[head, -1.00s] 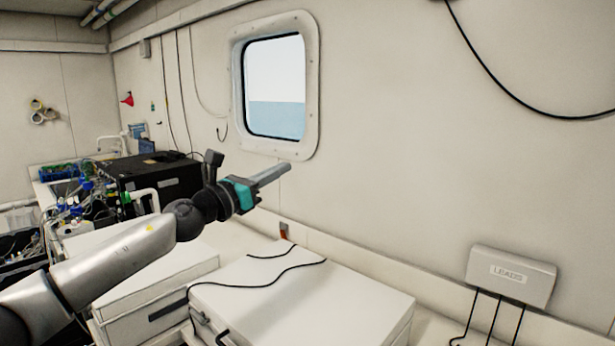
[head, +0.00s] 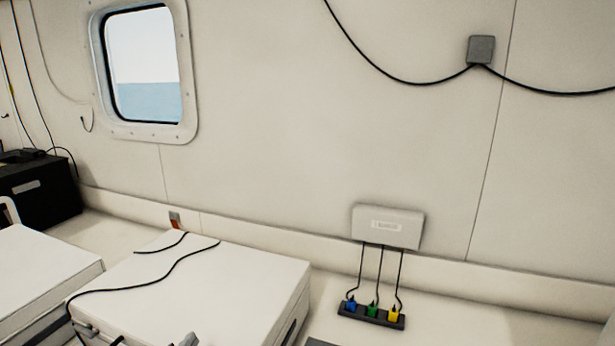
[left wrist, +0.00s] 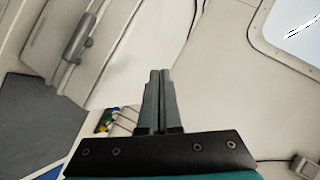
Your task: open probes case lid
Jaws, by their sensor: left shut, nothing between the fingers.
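A white case (head: 235,285) with a closed lid stands on the bench in the head view. A black cable lies loosely across its lid. A second white case (head: 40,262) stands to its left, cut off by the frame. I cannot read which one is the probes case. My right gripper is not in view.
A grey-white wall box (head: 388,227) has three cables running to a dark strip (head: 371,316) with blue, green and yellow plugs, right of the case. A black box (head: 38,188) stands at far left. Bench space between case and strip is clear.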

